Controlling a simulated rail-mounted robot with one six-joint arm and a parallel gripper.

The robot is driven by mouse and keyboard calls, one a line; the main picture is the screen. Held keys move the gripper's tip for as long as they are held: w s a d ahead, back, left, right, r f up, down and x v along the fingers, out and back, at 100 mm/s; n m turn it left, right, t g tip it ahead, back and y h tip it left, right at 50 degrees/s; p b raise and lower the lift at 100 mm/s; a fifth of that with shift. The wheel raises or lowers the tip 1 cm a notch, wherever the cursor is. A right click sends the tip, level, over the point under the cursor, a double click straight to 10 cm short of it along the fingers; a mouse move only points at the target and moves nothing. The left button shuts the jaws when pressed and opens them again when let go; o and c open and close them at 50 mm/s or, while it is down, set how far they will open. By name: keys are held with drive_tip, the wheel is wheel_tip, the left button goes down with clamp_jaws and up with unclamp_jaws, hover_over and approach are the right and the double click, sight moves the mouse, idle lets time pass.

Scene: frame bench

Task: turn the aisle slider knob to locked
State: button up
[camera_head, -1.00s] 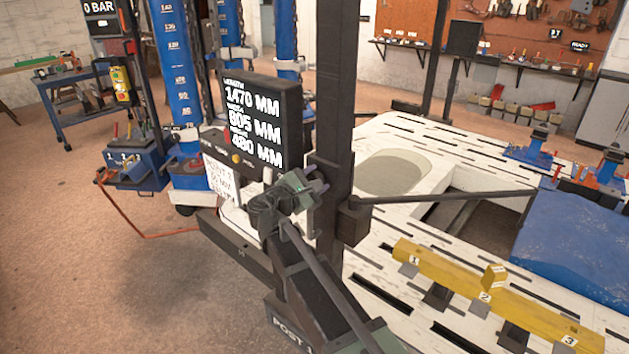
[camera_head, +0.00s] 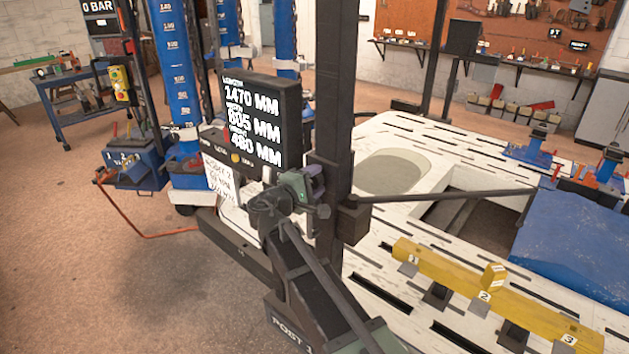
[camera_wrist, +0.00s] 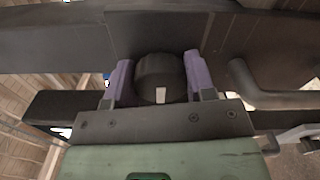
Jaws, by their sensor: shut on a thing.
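In the wrist view a round black knob (camera_wrist: 160,75) with a short white mark sits between the two purple fingers of my gripper (camera_wrist: 160,82). A finger is against each side of it, and the mark faces the lower edge of that view. The knob is in front of a dark horizontal bar (camera_wrist: 50,45). In the head view my gripper (camera_head: 316,184) is at the dark upright post (camera_head: 338,110), just right of the display. There the knob is hidden behind my gripper and wrist. I cannot read any locked label.
A black display (camera_head: 262,120) with measurements in MM stands close left of my gripper, with a white paper tag (camera_head: 221,180) below it. A dark rod (camera_head: 450,196) runs right from the post. A slotted white bench (camera_head: 400,285) carries a yellow numbered bar (camera_head: 450,270).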

idle(0.4)
drive_tip(key=o, duration=0.9)
drive_tip(key=shift+o, duration=0.2)
drive_tip(key=v, duration=1.1)
